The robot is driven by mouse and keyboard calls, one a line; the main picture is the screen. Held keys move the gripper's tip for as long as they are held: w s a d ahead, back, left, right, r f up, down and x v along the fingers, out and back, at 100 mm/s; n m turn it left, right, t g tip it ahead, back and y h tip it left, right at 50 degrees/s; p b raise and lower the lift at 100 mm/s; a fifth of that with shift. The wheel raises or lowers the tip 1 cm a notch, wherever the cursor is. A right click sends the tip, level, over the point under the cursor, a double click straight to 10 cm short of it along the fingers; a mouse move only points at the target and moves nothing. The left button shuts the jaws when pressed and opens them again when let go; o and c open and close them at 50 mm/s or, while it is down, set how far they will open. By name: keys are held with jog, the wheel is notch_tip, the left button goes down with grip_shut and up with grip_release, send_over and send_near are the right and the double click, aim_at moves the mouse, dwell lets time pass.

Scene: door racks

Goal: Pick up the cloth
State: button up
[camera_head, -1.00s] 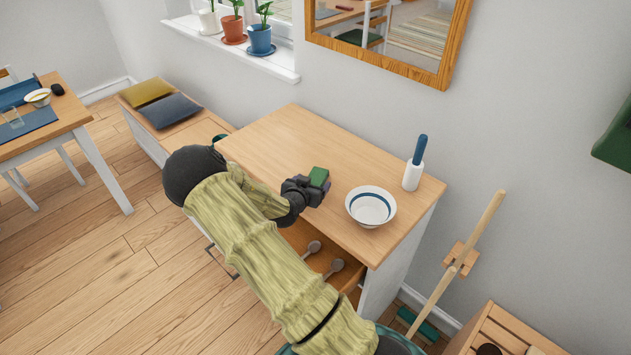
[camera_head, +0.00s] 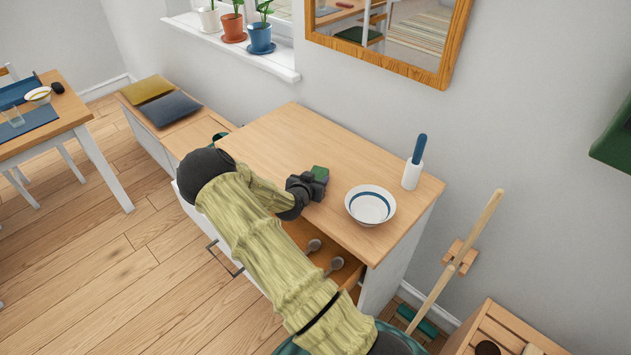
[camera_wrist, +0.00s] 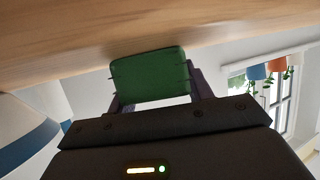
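The cloth (camera_head: 320,174) is a small green folded block at my gripper's tip, over the wooden top of the cabinet. In the wrist view the cloth (camera_wrist: 150,76) fills the space between my two dark purplish fingers, which press against its sides. My gripper (camera_head: 312,182) is shut on it. The wrist view shows the wooden surface close to the cloth's far edge; I cannot tell whether it still touches the top.
A white bowl with a blue ring (camera_head: 370,206) stands just right of my gripper. A blue-handled white roller (camera_head: 414,164) stands behind it. Below, an open drawer (camera_head: 349,272) holds spoons. A mirror (camera_head: 446,50) hangs behind. The cabinet top's back left (camera_head: 285,135) is clear.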

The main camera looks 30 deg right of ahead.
jog(key=c, duration=0.3)
notch_tip(320, 180, up, 10)
jog(key=shift+r+b, duration=0.1)
jog(key=shift+b, duration=0.6)
jog(key=shift+d+f, duration=0.1)
jog(key=shift+f, duration=0.1)
